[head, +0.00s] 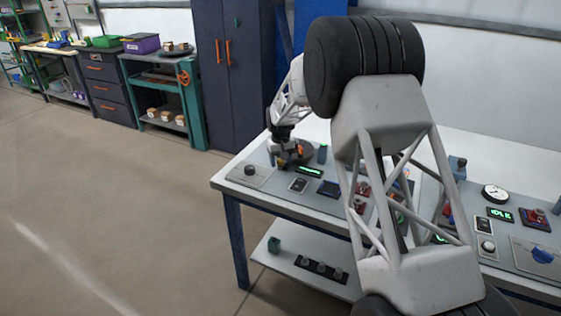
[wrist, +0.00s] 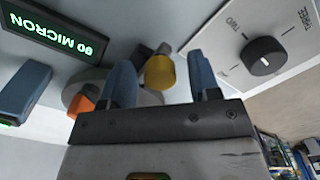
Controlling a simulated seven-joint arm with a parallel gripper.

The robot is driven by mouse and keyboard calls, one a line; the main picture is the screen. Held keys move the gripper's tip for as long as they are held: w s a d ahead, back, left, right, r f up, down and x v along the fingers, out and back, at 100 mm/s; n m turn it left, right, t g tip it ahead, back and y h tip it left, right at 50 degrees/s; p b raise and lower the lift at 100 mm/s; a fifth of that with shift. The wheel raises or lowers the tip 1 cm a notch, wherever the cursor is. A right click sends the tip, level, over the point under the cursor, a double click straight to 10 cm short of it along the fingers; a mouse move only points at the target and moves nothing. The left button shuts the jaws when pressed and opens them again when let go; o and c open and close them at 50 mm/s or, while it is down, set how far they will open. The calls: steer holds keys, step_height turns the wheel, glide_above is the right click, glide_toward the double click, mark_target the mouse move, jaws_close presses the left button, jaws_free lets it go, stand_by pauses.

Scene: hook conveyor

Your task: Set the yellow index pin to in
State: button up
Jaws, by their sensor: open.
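The yellow index pin (wrist: 160,72) shows in the wrist view as a round yellow knob with a dark grey part beside it. It lies between the two blue-grey fingers of my gripper (wrist: 158,62), nearer the left finger. The fingers are apart, and I see no clear contact with the knob. Whether the pin is in or out cannot be told. In the head view my gripper (head: 289,157) is low over the left end of the bench, and the pin cannot be made out there.
In the wrist view an orange piece (wrist: 82,97) sits beside the left finger. A green MICRON display (wrist: 45,33) is at upper left, and a black dial (wrist: 263,56) on a labelled plate is at right. The bench (head: 228,184) holds several other controls. Floor to its left is clear.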

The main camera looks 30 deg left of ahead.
steer(key=shift+f, duration=0.15)
jaws_close()
steer(key=shift+w, duration=1)
jaws_free()
steer(key=shift+s, duration=0.1)
